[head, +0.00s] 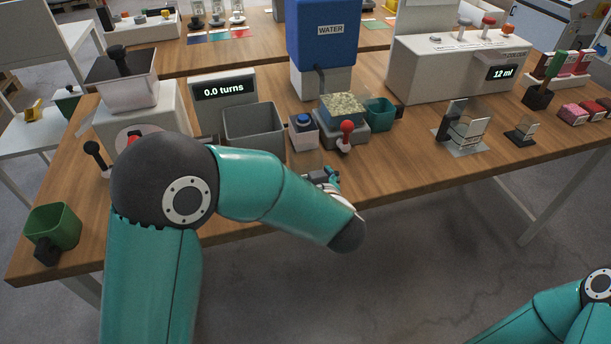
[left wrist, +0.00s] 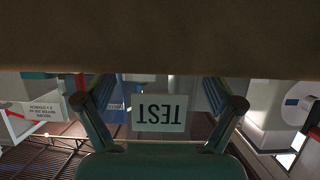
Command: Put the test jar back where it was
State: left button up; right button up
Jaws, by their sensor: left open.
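My left gripper (head: 328,177) is at the table's front edge in the head view, partly hidden behind my own forearm. In the left wrist view its two fingers (left wrist: 160,105) stand wide apart. A white label reading TEST (left wrist: 160,113), upside down, shows between them. I cannot tell whether it is on the test jar or how far off it is, and no jar body is clear there. In the head view no jar marked TEST can be made out. My right gripper is out of view; only part of that arm shows at bottom right.
The wooden table (head: 420,172) holds a grey bin (head: 254,132), a red-knobbed lever (head: 346,134), a teal cup (head: 379,113), a blue water tank (head: 323,32) and a clear-panelled stand (head: 469,132). A green cup (head: 53,226) is at the left corner. The front right strip is bare.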

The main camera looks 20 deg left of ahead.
pick_arm(q)
jog(key=shift+r, duration=0.1)
jog(key=shift+s+d+r, duration=0.1)
jog(key=shift+s+d, duration=0.05)
jog(key=v, duration=1.1)
jog(key=shift+s+d+p, duration=0.15)
jog(key=shift+s+p, duration=0.1)
jog(key=shift+p, duration=0.05)
